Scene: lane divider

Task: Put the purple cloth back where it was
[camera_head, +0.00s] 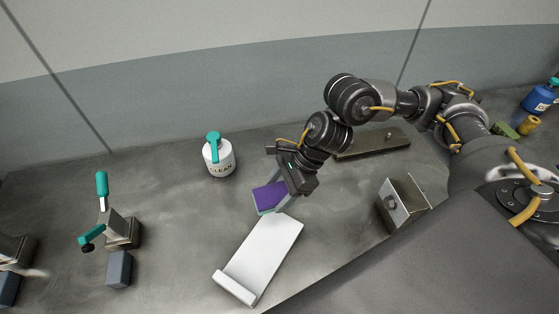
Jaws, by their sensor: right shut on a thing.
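The purple cloth (268,198) is a small, flat, folded-looking piece with a pale teal edge underneath. It is near the middle of the grey worktop, just beyond the upper end of a white tray-like board. My right gripper (284,184) reaches down from the upper right and is shut on the cloth at its right side. The gripper covers that side of the cloth. I cannot tell whether the cloth touches the worktop or is slightly above it. My left gripper does not show.
A white board (262,255) with a raised lip lies in front. A white CLEAN bottle (219,160) stands behind. A teal-handled clamp (122,232) and grey block (119,268) are left. A metal box (405,202) and flat bar (375,144) are right. Bare worktop lies left of the cloth.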

